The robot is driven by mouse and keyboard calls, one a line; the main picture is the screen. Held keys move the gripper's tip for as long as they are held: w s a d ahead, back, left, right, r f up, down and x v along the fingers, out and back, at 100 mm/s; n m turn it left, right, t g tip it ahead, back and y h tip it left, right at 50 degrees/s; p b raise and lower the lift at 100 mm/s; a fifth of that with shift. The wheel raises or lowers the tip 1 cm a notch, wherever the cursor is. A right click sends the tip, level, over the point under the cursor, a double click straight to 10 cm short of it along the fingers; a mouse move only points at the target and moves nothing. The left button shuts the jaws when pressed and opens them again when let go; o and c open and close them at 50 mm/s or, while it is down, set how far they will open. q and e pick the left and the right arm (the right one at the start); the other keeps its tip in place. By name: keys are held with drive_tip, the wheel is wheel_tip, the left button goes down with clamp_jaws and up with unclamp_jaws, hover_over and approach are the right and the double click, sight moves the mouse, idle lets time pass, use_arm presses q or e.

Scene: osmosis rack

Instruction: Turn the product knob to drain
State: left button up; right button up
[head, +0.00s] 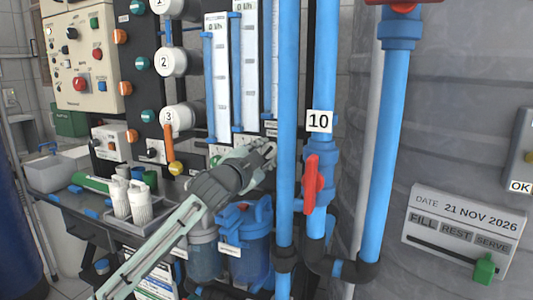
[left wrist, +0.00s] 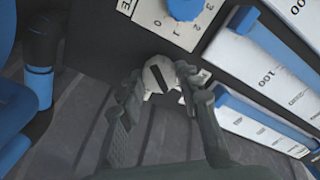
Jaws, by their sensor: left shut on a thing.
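A round pale knob (left wrist: 160,76) with a dark bar across its face shows in the left wrist view. My left gripper (left wrist: 157,86) has one finger on each side of it and is shut on it. A small white label beside it is partly covered by a finger, and I cannot read it. In the head view my left gripper (head: 266,151) reaches the panel just left of the blue pipes, and the knob is hidden there. I cannot make out a drain mark. My right gripper is not in view.
A blue knob (left wrist: 183,8) over a numbered scale sits close by the held knob. Flow tubes (head: 217,80) stand above the gripper. A vertical blue pipe (head: 287,120) and a red valve handle (head: 313,184) are close on the right. Blue filter housings (head: 247,245) hang below.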

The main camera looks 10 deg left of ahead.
use_arm(q)
drive_tip(key=m, duration=0.4)
drive_tip(key=shift+m, duration=0.3)
drive_tip(key=m, duration=0.4)
drive_tip(key=shift+f, duration=0.1)
drive_tip(key=shift+m, duration=0.6)
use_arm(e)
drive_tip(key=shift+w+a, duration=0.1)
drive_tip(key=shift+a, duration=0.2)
use_arm(q)
drive_tip(key=shift+m, duration=0.3)
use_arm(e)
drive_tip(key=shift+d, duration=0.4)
use_arm(q)
drive_tip(key=o, duration=1.1)
drive_tip(key=shift+o, duration=0.2)
drive_tip(key=s+a, duration=0.2)
drive_tip(key=s, duration=0.9)
drive_tip(key=shift+s+a, duration=0.15)
drive_tip(key=shift+s, duration=0.25)
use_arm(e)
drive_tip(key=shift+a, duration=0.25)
